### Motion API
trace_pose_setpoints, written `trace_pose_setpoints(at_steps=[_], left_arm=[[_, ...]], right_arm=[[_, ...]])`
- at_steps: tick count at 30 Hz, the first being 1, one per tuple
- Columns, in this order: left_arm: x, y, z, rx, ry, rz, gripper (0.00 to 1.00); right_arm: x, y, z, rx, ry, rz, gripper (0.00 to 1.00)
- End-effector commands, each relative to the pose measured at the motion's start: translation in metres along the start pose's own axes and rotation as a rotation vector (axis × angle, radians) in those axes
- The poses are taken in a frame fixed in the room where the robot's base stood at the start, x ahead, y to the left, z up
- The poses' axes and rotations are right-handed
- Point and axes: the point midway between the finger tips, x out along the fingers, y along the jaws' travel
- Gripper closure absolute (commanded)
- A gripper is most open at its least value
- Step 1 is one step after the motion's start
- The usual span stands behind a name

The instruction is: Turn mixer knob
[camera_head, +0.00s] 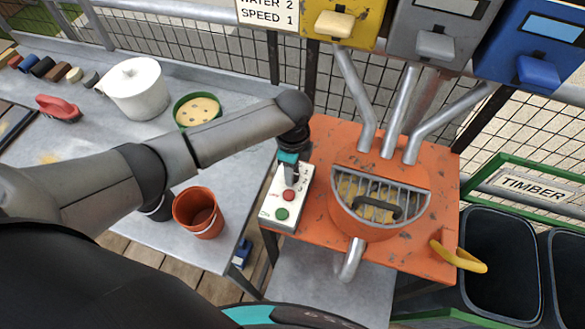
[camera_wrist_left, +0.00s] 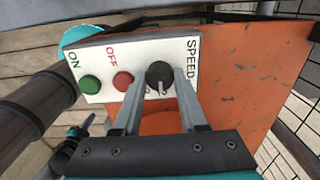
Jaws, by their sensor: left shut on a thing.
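The mixer's white control panel (camera_head: 284,212) stands on the left side of the orange mixer table (camera_head: 325,130). It has a red OFF button (camera_head: 289,195) and a green ON button (camera_head: 282,214). In the left wrist view the black speed knob (camera_wrist_left: 159,74), with a light pointer mark, sits beside the SPEED label (camera_wrist_left: 192,62). My left gripper (camera_head: 291,175) is over the panel's far end and mostly hides the knob in the head view. In the wrist view its two fingers (camera_wrist_left: 161,82) are shut on the knob, one on each side. My right gripper is not in view.
The orange mixer bowl (camera_head: 352,212) with a metal grate is right of the panel. Pipes drop to it from yellow (camera_head: 362,14), grey and blue dispensers. A sign (camera_head: 267,12) reads "WATER 2, SPEED 1". An orange bucket (camera_head: 199,213) stands on the left table.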

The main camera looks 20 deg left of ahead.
Motion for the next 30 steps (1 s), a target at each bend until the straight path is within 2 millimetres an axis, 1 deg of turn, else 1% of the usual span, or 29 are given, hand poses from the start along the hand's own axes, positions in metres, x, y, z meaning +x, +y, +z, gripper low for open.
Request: trace_pose_setpoints(at_steps=[8,13,17,24,30], left_arm=[[-0.001,0.001,0.0,-0.018,0.0,0.002,1.0],[-0.003,0.001,-0.001,-0.083,0.001,0.004,1.0],[-0.004,0.001,-0.001,-0.17,0.001,0.005,1.0],[-0.004,0.001,-0.001,-0.375,0.001,0.005,1.0],[-0.004,0.0,-0.001,-0.539,0.002,0.004,1.0]], right_arm=[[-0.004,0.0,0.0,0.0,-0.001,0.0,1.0],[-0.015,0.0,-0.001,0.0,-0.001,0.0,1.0],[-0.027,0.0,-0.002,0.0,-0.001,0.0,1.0],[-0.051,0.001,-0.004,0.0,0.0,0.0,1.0],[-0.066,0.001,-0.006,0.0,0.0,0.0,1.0]])
